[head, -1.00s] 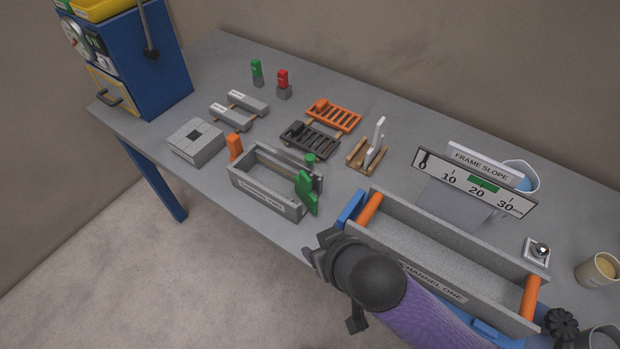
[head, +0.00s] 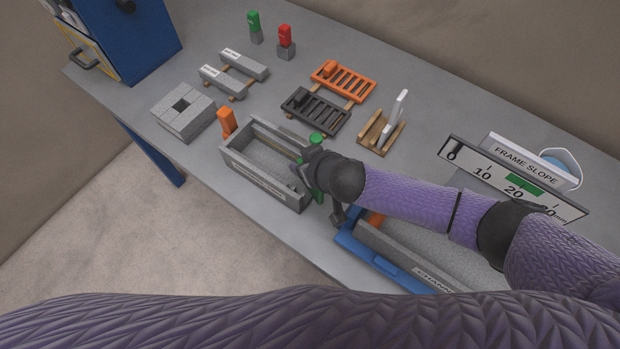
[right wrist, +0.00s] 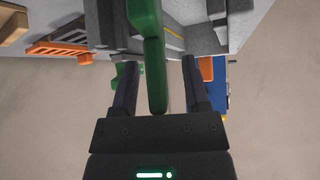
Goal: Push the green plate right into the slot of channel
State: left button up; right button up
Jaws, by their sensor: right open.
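The small grey channel (head: 258,180) stands near the table's front edge in the head view, with an orange block (head: 227,122) at its left end. The green plate (head: 318,196) is at the channel's right end, mostly hidden by my right gripper (head: 309,178). In the right wrist view the green plate (right wrist: 153,55) stands between the two fingers of my open right gripper (right wrist: 160,85), with gaps visible beside it. I cannot tell how far the plate sits in the slot. A green knob (head: 316,138) shows just behind the gripper. My left gripper is out of view.
A larger blue and grey channel (head: 390,255) lies right of the gripper, partly under my right arm. Black (head: 310,112) and orange (head: 343,82) slotted racks and a wooden stand (head: 380,133) are behind. A grey block (head: 183,112) stands left.

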grip_shut()
dwell(1.4)
